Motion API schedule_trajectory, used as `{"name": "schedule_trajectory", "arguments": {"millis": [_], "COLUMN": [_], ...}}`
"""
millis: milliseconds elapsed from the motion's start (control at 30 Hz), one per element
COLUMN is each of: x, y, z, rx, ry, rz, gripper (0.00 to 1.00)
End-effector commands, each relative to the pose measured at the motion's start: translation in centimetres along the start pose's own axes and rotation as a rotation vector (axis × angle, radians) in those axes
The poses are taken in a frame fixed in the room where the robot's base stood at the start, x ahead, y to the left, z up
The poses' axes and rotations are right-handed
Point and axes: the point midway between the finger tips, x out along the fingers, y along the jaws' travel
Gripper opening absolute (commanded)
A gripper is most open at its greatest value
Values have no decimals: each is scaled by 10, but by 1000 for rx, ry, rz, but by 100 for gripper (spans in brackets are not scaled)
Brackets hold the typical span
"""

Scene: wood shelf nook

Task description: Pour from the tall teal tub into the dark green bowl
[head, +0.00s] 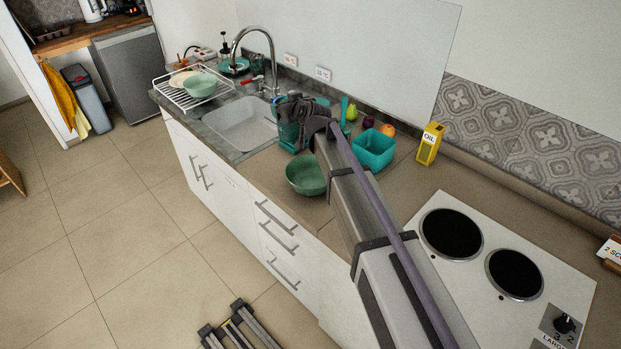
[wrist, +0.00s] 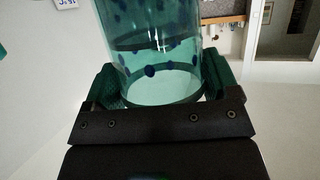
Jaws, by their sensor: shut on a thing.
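The tall teal tub (wrist: 150,60) is see-through in the wrist view, with several small dark blue pieces showing in it. My gripper (wrist: 160,88) is shut on it, one finger on each side. In the head view my gripper (head: 293,112) is above the counter near the sink, and part of the teal tub (head: 288,134) shows below it; my arm hides the rest. I cannot tell the tub's exact tilt. The dark green bowl (head: 305,176) stands on the counter, nearer the front edge than the gripper. Its right side is partly covered by my arm, and its inside looks empty.
A square teal container (head: 374,151) stands right of my arm, with several fruits behind it. A yellow oil carton (head: 430,143) is farther right, near the hob (head: 500,255). The sink (head: 240,124) and a dish rack (head: 184,93) are left. The tap (head: 262,50) stands tall behind the sink.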

Motion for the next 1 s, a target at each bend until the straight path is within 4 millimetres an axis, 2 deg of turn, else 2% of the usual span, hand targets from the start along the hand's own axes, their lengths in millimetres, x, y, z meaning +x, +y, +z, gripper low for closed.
{"name": "schedule_trajectory", "arguments": {"millis": [33, 300, 500, 767, 1000], "x": [1, -10, -24, -43, -52], "y": [-12, -80, -112, -128, -122], "z": [20, 87, 121, 147, 147], "rx": [-4, -19, -18, -5, 17], "ry": [0, -4, -5, -2, 1], "rz": [-10, -50, -46, -10, 50], "gripper": [23, 23, 23, 23, 23]}}
